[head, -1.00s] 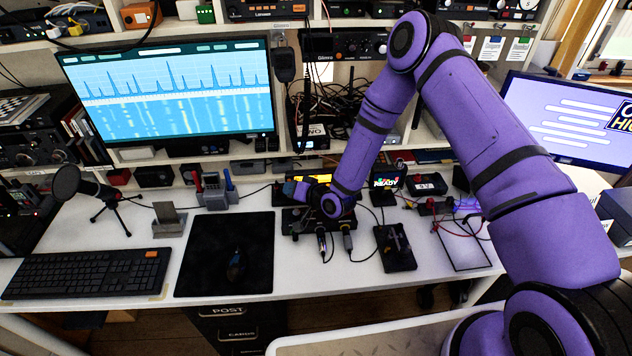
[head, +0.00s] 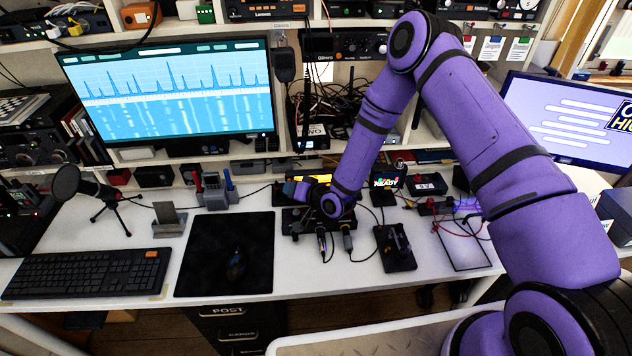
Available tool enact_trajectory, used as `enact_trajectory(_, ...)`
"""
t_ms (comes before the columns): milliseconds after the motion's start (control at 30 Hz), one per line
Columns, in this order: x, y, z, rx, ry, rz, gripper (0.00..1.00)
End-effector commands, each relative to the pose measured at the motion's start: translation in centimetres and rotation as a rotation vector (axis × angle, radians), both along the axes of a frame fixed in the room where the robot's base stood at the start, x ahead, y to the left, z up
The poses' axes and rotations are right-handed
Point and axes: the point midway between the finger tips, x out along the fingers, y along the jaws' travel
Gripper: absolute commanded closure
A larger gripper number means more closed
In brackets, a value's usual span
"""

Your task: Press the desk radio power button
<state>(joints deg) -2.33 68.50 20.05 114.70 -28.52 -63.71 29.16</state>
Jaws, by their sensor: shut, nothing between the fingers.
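The desk radio (head: 291,221) is a dark box on the white desk, right of the mouse mat, with an orange lit display (head: 318,177) at its back and cables plugged into its front. My purple arm reaches down over it from the right. My gripper (head: 290,189) is at the end of the arm, at the radio's upper left. It appears shut and empty, though its fingertips are small and hard to make out. The power button is not distinguishable; the arm and gripper cover much of the radio. I cannot tell whether the fingers touch it.
A telegraph key (head: 395,247) and a wire-framed panel (head: 463,245) lie to the right. A black mouse mat (head: 205,268), keyboard (head: 85,274) and microphone (head: 70,183) are to the left. A monitor (head: 170,92) and crowded shelves stand behind. The front desk strip is mostly clear.

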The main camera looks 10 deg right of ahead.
Motion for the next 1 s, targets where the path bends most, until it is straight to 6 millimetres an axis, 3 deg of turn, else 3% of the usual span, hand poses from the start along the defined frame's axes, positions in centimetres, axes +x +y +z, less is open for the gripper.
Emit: enact_trajectory(1000,0.89,-0.04,-0.19,0.000,0.000,0.000,1.00)
